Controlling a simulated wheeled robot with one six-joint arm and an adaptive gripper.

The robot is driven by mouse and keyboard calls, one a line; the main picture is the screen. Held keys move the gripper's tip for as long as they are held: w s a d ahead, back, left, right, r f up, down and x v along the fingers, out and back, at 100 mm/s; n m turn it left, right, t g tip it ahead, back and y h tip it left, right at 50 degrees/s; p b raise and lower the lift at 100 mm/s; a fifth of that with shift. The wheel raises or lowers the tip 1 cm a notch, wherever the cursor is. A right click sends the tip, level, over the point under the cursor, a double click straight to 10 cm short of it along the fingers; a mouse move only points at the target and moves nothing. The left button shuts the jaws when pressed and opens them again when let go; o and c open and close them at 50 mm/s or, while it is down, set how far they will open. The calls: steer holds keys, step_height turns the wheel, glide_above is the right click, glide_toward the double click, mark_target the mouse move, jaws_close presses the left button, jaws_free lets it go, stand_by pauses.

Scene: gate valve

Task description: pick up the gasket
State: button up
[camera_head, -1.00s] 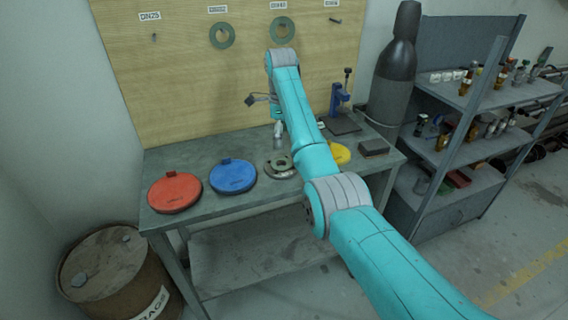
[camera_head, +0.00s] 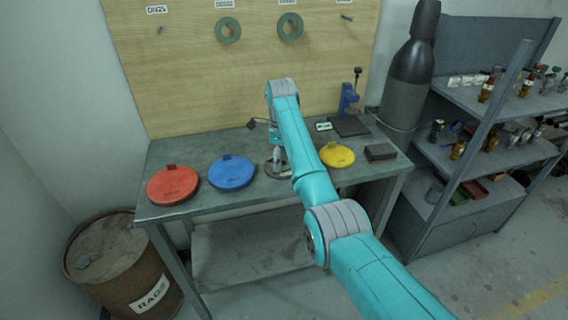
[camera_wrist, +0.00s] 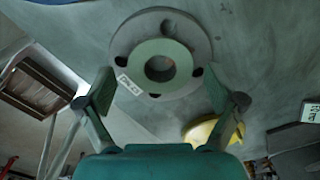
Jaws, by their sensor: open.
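A green ring gasket (camera_wrist: 138,66) lies on a grey round flange (camera_wrist: 201,45) with bolt holes in the wrist view, with a small white label at its lower left edge. In the head view the flange (camera_head: 267,169) sits on the workbench (camera_head: 222,205), and my arm hides most of it and the gasket. My gripper (camera_wrist: 165,92) is open and empty, its two fingers spread to either side of the gasket's near part. In the head view my gripper (camera_head: 277,158) is low over the flange. I cannot tell whether the fingers touch anything.
A blue lid (camera_head: 232,173) and a red lid (camera_head: 172,186) lie left of the flange; a yellow lid (camera_head: 337,155) and a dark block (camera_head: 380,153) lie right. Two green rings hang on the board (camera_head: 180,80). A grey shelf (camera_head: 478,140) stands at right.

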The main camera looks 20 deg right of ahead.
steer(key=shift+d+f, duration=0.1)
steer(key=shift+f, duration=0.15)
stand_by(0.4)
steer(key=shift+c, duration=0.2)
steer(key=c, duration=1)
